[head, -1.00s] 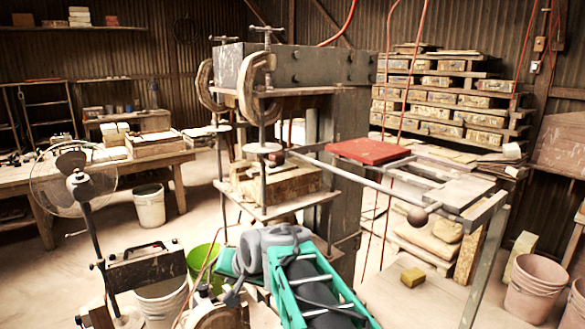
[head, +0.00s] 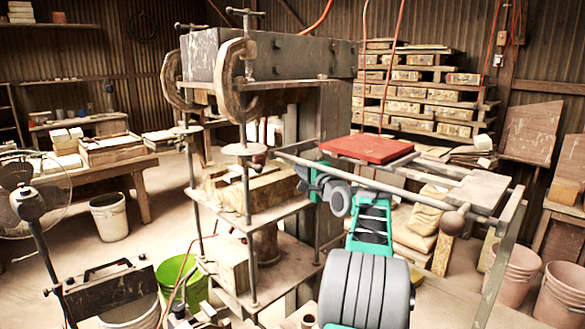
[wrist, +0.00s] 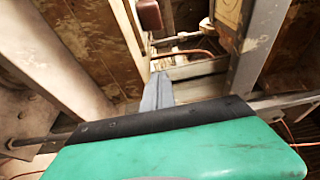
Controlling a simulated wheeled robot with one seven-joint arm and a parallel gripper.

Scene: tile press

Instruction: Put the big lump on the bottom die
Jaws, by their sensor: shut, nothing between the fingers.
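The press stands in the middle of the head view. A rough tan block (head: 265,190), which looks like the bottom die, sits on its middle shelf between the rods. I cannot pick out a big lump for certain in either view. My gripper (head: 302,178) is at the right side of the tan block, level with it; I cannot tell whether they touch. In the wrist view my gripper's grey fingers (wrist: 158,92) are together with nothing between them. Beyond them are metal bars and a brown surface. My arm hides part of the floor at the right.
A rail frame with a ball-ended bar (head: 455,221) and a red slab (head: 367,147) reaches right from the press, close above my arm. Steel rods (head: 247,210) stand at the press front. Pink buckets (head: 540,290) are at right, a green bucket (head: 180,275) at left.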

